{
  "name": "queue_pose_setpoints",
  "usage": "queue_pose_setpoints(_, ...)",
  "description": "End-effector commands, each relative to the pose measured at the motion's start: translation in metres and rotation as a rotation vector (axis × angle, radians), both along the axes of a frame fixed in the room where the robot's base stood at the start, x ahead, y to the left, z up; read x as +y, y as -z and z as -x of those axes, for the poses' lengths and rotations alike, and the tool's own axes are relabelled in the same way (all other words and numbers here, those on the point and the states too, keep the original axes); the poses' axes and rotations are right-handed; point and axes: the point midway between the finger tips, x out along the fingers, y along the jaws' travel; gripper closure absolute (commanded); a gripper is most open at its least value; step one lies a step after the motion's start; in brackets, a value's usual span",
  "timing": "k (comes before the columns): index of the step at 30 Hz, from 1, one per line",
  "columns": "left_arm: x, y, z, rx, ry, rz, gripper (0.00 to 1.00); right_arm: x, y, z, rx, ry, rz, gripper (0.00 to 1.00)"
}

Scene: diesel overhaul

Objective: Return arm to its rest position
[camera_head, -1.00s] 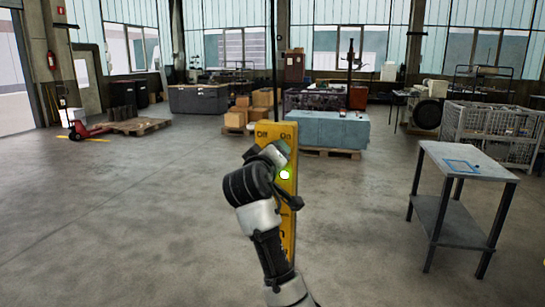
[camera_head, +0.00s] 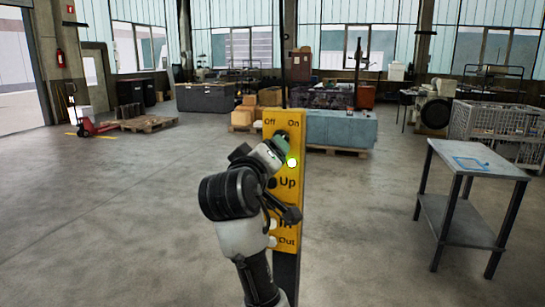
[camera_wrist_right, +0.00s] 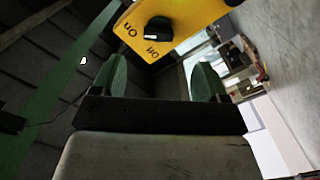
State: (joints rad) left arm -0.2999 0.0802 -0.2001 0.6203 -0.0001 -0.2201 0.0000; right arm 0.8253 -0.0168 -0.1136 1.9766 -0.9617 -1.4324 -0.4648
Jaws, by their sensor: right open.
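My right arm rises from the bottom of the head view, in front of a yellow control panel (camera_head: 288,214). The panel has Off, On and Up labels and several buttons. My right gripper (camera_head: 276,148) is near the panel's upper part. In the right wrist view, the green fingers of my right gripper (camera_wrist_right: 160,80) are apart with nothing between them. The black rotary knob (camera_wrist_right: 157,28) on the yellow panel lies beyond the fingertips, clear of them. My arm hides part of the panel's left side in the head view. My left gripper is not in view.
A small metal table (camera_head: 476,160) stands at the right, with wire crates (camera_head: 495,122) behind it. A blue block (camera_head: 340,128) on a pallet and cardboard boxes (camera_head: 258,105) stand behind the panel.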

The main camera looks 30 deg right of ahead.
Motion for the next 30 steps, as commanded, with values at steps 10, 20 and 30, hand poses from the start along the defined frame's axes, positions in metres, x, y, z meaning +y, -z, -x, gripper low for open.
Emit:
queue_pose_setpoints(10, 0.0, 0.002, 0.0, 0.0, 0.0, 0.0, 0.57, 0.006, 0.0, 0.006, 0.001, 0.001, 0.001, 0.26)
queue_pose_setpoints(20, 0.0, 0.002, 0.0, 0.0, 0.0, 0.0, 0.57, 0.007, 0.002, 0.004, 0.006, -0.001, 0.001, 0.26)
queue_pose_setpoints(30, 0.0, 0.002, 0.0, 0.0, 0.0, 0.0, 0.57, 0.034, 0.157, -0.08, 0.27, -0.213, 0.031, 0.26)
